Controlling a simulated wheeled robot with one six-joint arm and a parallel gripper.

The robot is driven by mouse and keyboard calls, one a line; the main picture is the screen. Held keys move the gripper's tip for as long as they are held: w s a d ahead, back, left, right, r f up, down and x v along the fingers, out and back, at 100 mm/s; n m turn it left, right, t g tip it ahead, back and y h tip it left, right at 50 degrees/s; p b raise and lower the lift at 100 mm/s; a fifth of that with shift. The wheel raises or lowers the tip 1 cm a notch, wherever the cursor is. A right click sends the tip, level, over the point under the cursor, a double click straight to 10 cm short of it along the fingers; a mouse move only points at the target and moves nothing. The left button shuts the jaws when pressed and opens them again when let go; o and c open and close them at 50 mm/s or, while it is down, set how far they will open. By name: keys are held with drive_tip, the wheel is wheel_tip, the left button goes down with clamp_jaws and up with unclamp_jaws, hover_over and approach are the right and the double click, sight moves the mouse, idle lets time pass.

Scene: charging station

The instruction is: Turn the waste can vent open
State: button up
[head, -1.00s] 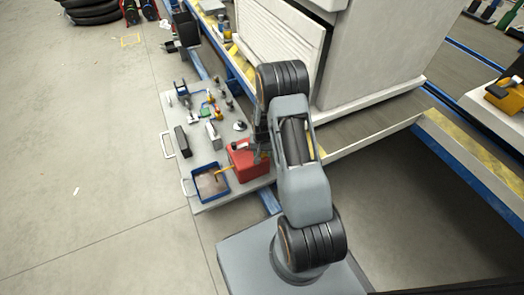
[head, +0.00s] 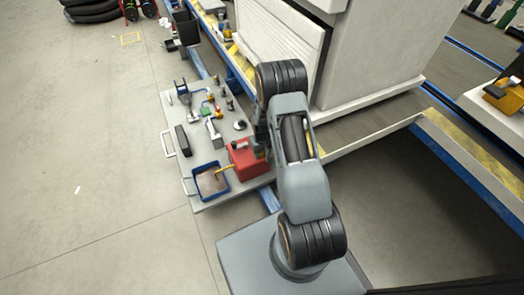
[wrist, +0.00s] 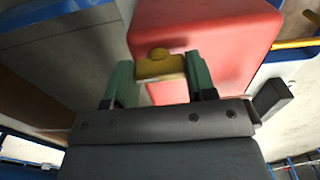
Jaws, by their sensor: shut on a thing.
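The red waste can (head: 243,162) stands on the grey cart, just left of my arm in the head view. In the wrist view the red can (wrist: 225,35) fills the upper middle. A yellow vent piece (wrist: 160,66) with a rounded knob sits at the can. My gripper (wrist: 159,76) has its green fingers on either side of the vent, shut on it. In the head view my arm hides most of the gripper and the vent. How far the vent is turned cannot be told.
A blue tray (head: 211,183) is beside the can, with a yellow spout (head: 225,169) reaching over it. The grey cart (head: 178,157) also holds several small tools and fittings. A large white cabinet (head: 370,50) stands behind my arm.

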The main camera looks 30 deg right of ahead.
drive_tip(key=o, duration=0.9)
drive_tip(key=shift+o, duration=0.2)
wheel_tip(320, 180, up, 14)
drive_tip(key=p, duration=0.5)
drive_tip(key=s+a+r+t+p, duration=0.1)
drive_tip(key=s+a+r+p, duration=0.2)
drive_tip(key=r, duration=1.4)
drive_tip(key=s+a+r+t+p, duration=0.1)
drive_tip(key=s+a+r+p, duration=0.2)
drive_tip(key=s+r+p, duration=0.6)
drive_tip(key=s+a+r+t+p, duration=0.1)
drive_tip(key=s+a+r+p, duration=0.3)
drive_tip(key=r+p, duration=1.2)
wheel_tip(320, 180, up, 11)
drive_tip(key=shift+s+f+t, duration=0.15)
drive_tip(key=shift+s+t, duration=0.15)
drive_tip(key=shift+s, duration=0.65)
